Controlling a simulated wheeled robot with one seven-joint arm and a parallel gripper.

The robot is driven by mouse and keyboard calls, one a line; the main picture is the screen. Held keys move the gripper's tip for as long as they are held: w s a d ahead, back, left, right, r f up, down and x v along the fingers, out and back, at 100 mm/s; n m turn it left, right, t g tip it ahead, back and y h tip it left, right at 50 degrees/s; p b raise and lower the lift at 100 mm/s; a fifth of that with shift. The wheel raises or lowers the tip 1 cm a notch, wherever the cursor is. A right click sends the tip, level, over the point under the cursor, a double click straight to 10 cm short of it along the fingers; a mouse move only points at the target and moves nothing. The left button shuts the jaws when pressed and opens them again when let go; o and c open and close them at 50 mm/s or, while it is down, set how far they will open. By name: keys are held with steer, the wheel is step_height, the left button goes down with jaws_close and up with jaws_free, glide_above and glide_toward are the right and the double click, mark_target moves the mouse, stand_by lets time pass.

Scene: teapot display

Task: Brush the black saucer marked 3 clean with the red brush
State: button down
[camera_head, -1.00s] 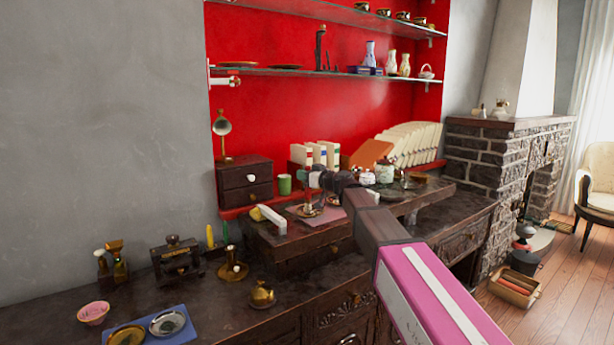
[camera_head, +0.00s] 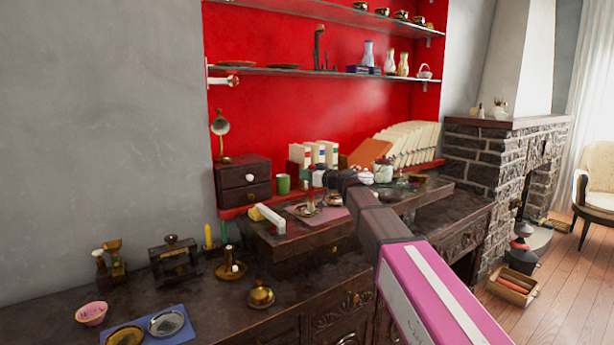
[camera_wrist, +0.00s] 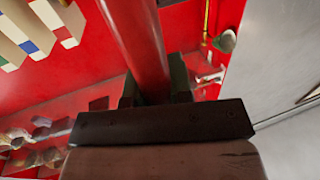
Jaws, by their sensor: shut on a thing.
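My gripper (camera_wrist: 154,88) is shut on the smooth red handle of the red brush (camera_wrist: 140,40) in the wrist view. The handle runs up out of the top of that view, so its bristle end is out of sight there. In the head view my gripper (camera_head: 328,179) is small, above the raised part of the desk, beyond my arm. Small dishes (camera_head: 308,211) stand on a pinkish mat below it. I cannot read a 3 on any dish, so I cannot tell which is the black saucer; my arm hides part of the desk top.
A small drawer box (camera_head: 243,182), a green cup (camera_head: 284,184) and upright books stand behind. Lidded jars (camera_head: 383,171) are right of my gripper. A blue mat (camera_head: 181,339) with two dishes is front left.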

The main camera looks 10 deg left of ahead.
steer(key=shift+r, duration=2.9)
